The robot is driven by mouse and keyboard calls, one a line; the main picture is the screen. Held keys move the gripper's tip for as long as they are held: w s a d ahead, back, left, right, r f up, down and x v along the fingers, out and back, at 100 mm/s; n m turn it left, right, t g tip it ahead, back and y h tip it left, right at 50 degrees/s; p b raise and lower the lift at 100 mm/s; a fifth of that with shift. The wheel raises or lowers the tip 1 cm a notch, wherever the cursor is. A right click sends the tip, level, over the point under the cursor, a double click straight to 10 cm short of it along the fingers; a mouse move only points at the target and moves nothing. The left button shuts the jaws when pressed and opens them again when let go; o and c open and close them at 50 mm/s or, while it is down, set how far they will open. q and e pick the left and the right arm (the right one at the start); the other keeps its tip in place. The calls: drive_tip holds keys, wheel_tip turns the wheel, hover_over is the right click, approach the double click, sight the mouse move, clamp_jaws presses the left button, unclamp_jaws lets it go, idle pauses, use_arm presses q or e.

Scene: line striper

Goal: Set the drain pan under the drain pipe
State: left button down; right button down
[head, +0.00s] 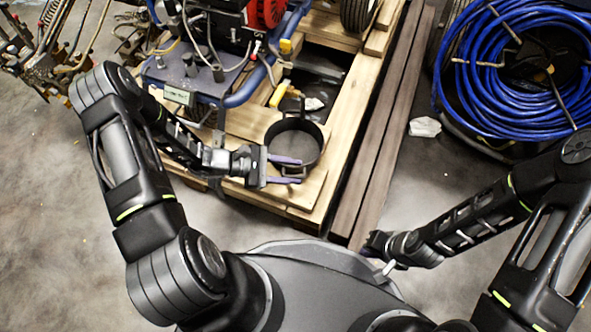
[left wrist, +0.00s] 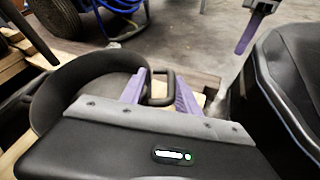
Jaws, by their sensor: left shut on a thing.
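The drain pan (head: 294,140) is a round black pan over the wooden pallet, in front of the blue-framed machine. It also shows at the left of the left wrist view (left wrist: 75,85). My left gripper (head: 285,171) has its purple fingers at the pan's near side, shut on its handle (left wrist: 159,88), which shows between the fingers in the left wrist view. I cannot tell whether the pan touches the pallet. I cannot clearly make out the drain pipe among the machine's parts. My right gripper (head: 374,248) is low and apart from the pan; its opening is unclear.
The machine (head: 235,75) with hoses and a blue frame stands on the pallet (head: 345,125) behind the pan. Dark beams (head: 385,130) lie along the pallet's right. A blue hose coil (head: 510,75) is at the upper right. A pale scrap (head: 425,127) lies on the floor.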

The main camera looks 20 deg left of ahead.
use_arm(q)
drive_tip(key=shift+w, duration=0.9)
drive_tip(key=shift+w+d, duration=0.1)
drive_tip(key=f+b, duration=0.1)
drive_tip(key=w+f+b, duration=0.1)
drive_tip(key=shift+w+f, duration=0.1)
drive_tip(key=shift+f, duration=0.3)
drive_tip(key=shift+f+b, duration=0.35)
drive_tip(key=shift+b, duration=0.1)
drive_tip(key=c, duration=0.9)
unclamp_jaws()
